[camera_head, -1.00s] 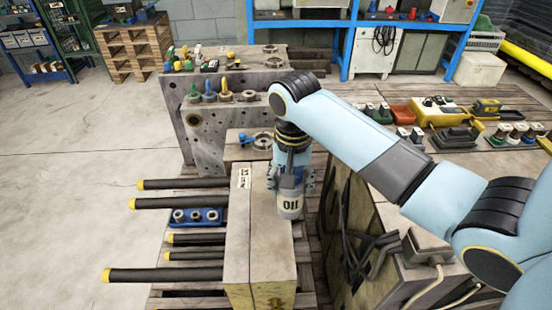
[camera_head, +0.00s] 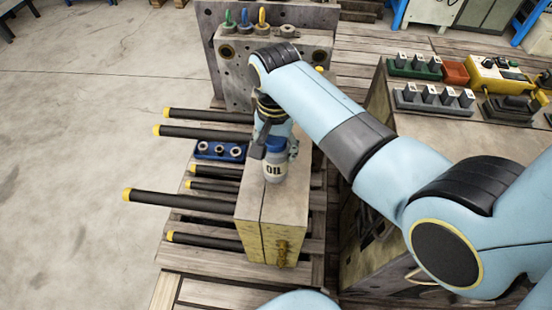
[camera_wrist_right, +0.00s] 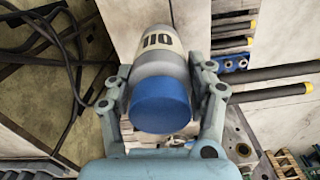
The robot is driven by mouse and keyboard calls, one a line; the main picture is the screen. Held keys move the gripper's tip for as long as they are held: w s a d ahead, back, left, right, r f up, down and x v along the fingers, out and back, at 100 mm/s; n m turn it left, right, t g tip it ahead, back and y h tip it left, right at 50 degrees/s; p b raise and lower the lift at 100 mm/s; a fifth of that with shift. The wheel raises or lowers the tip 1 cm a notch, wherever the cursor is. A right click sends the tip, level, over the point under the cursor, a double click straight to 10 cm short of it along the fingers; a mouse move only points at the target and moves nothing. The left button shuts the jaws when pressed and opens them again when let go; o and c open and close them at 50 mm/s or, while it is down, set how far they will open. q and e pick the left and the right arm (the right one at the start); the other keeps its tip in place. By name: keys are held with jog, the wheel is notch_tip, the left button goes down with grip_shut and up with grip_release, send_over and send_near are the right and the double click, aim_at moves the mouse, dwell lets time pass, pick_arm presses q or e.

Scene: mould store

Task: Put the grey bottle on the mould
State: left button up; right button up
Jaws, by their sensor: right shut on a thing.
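My right gripper (camera_head: 275,150) is shut on the bottle. In the right wrist view the gripper (camera_wrist_right: 163,78) has a finger on each side of the bottle (camera_wrist_right: 160,62), with its blue cap towards the camera. My left gripper is not in view.
Black rods with yellow ends (camera_head: 160,200) stick out left of the mould. A blue fitting block (camera_head: 220,151) lies among them. A tall plate with eyebolts (camera_head: 235,50) stands behind. A bench at the right holds a green tray (camera_head: 415,67).

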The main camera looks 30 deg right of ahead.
aim_at(276, 139)
notch_tip(276, 139, down, 4)
jog(key=shift+r+b, duration=0.15)
jog(key=shift+b, duration=0.3)
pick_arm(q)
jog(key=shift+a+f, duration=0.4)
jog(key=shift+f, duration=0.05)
pick_arm(e)
jog(key=o, duration=1.2)
jog(key=shift+f, duration=0.2)
notch_tip(276, 139, up, 12)
jog(key=p, duration=0.2)
jog(key=shift+r+p, duration=0.15)
jog(key=shift+p, duration=0.2)
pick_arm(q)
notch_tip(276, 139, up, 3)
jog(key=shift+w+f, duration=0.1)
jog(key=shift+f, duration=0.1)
